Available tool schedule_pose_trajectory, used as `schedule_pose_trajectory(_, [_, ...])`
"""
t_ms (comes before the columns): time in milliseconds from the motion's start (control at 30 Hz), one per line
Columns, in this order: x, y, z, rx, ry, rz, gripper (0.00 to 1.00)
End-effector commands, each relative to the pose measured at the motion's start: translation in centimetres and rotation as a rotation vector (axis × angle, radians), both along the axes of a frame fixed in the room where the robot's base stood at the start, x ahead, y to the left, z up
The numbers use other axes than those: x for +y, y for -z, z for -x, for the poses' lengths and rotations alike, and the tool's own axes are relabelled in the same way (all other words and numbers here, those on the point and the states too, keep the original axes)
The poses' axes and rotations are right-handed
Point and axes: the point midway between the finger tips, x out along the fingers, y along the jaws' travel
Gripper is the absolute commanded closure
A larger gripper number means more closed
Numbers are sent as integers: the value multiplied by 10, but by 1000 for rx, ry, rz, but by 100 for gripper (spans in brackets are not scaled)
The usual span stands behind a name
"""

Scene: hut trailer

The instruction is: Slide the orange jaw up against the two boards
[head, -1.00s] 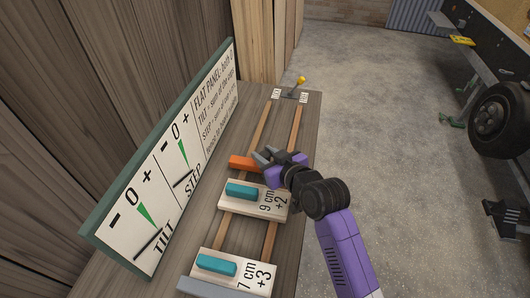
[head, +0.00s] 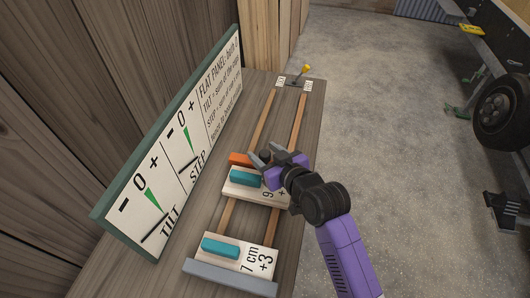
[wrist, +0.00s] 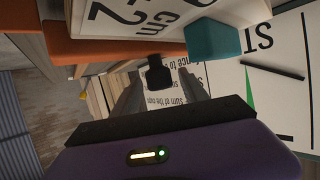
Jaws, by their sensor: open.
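The orange jaw (head: 240,159) lies across the two wooden rails, right behind the "9 cm +2" board (head: 234,189). In the wrist view the jaw (wrist: 75,47) runs close along this board (wrist: 150,20); I cannot tell if they touch. The "7 cm +3" board (head: 240,262) lies nearer, against a grey end bar (head: 230,280), with a stretch of rails between the boards. Each board bears a teal block. My gripper (head: 264,157) is open at the jaw's right part. A dark knob (wrist: 159,76) stands between its fingers. My wrist hides part of the farther board.
A green-framed sign (head: 165,160) with TILT and STEP dials stands along the bench's left side. A yellow-knobbed lever (head: 305,70) is at the bench's far end. The rails between jaw and lever are clear. A wheel (head: 497,113) is far right over open floor.

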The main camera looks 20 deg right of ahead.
Motion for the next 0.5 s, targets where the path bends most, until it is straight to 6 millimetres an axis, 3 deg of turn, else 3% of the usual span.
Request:
schedule_pose_trajectory(167, [-2, -4, 10, -2, 0, -1, 48])
schedule_pose_trajectory(500, [-9, -23, 58, 0, 1, 0, 48])
